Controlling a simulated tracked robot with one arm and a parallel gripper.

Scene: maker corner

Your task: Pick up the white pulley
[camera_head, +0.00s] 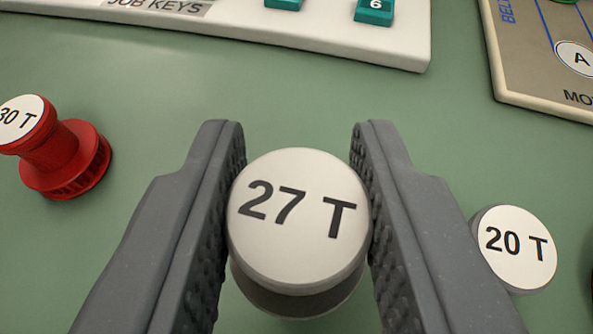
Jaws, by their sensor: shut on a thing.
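The white pulley (295,250) has a round top marked "27 T" and sits between the two grey fingers of my gripper (299,215). The fingers' ribbed pads press on its left and right sides. The pulley looks upright, with its lower part partly hidden under the wide top. I cannot tell whether its underside touches the green surface.
A red pulley (66,160) marked "30 T" stands to the left. A disc marked "20 T" (518,250) is close to the right finger. A white "JOB KEYS" board (330,38) with teal keys and a beige board (530,65) lie behind. Green surface between is clear.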

